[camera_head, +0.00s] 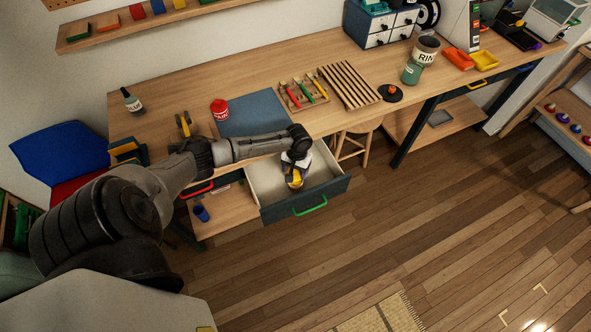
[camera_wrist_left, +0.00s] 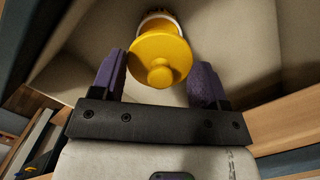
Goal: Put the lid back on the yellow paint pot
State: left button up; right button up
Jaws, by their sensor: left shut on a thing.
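The yellow lid (camera_wrist_left: 160,58), round with a small knob, lies between the two purple fingers of my left gripper (camera_wrist_left: 158,80) in the left wrist view, knob towards the camera. A white and yellow pot body (camera_wrist_left: 157,17) shows partly behind the lid; whether the lid is seated on it I cannot tell. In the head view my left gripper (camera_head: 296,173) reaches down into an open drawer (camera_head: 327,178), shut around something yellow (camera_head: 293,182). The gripper and forearm hide much of it. My right gripper is not in view.
The drawer, with a green handle (camera_head: 310,205), projects from a wooden workbench (camera_head: 190,95).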

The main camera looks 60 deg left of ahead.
aim_at(295, 174)
pick_arm(q)
jog(key=shift+f+b, duration=1.5)
jog(key=shift+f, duration=0.9)
jog(key=shift+r, duration=0.1)
jog(key=shift+p, duration=0.55)
dwell(0.5)
jog(key=shift+f, duration=0.2)
dwell(0.6)
